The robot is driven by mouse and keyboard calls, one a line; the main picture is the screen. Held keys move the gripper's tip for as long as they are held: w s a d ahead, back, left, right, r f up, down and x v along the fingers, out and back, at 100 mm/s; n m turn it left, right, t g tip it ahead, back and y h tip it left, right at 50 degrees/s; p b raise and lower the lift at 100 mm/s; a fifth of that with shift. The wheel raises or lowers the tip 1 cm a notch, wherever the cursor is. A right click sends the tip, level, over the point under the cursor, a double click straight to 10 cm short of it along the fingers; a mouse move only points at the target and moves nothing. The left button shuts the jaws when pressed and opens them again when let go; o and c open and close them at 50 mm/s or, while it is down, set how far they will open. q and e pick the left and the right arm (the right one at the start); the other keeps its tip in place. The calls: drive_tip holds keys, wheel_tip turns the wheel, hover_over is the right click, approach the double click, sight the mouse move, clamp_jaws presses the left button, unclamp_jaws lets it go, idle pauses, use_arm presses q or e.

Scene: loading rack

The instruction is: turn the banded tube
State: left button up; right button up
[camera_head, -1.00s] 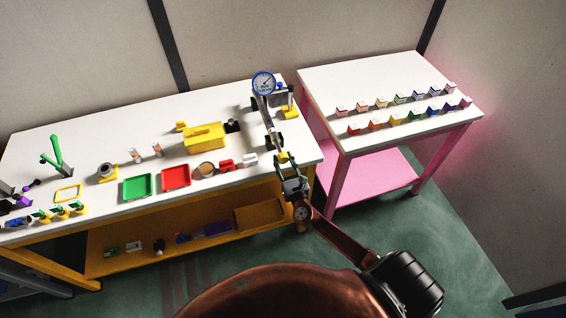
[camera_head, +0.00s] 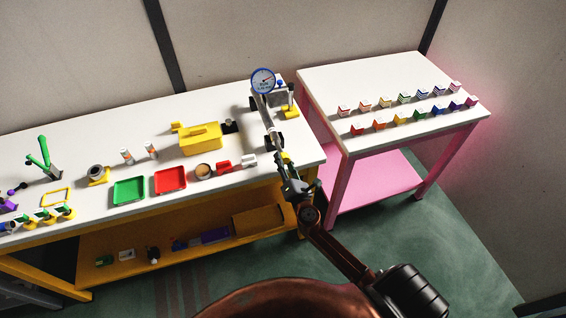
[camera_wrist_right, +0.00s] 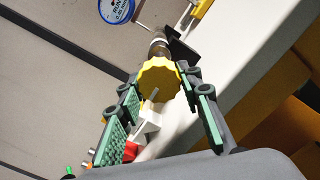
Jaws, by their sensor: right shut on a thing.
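A grey tube (camera_head: 262,112) lies in dark supports near the right end of the white-topped bench, below a round blue-rimmed gauge (camera_head: 263,81). Its near end carries a yellow ridged knob, seen in the right wrist view (camera_wrist_right: 158,77), with light and dark bands on the tube (camera_wrist_right: 158,48) just behind. My right gripper (camera_head: 286,172) is at the bench's front edge, shut on the yellow knob, with one green-padded finger on each side in the wrist view (camera_wrist_right: 163,82). The fingers partly hide the knob in the head view. My left gripper is out of view.
On the bench to the left are a red tray (camera_head: 171,179), a green tray (camera_head: 129,191), a yellow box (camera_head: 201,139) and two small upright banded cylinders (camera_head: 127,156). A pink-legged table (camera_head: 352,90) at right bears rows of small coloured blocks.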

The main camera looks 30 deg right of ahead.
drive_tip(key=shift+m, duration=0.3)
drive_tip(key=o, duration=1.2)
drive_tip(key=shift+c, duration=0.2)
drive_tip(key=v, duration=1.2)
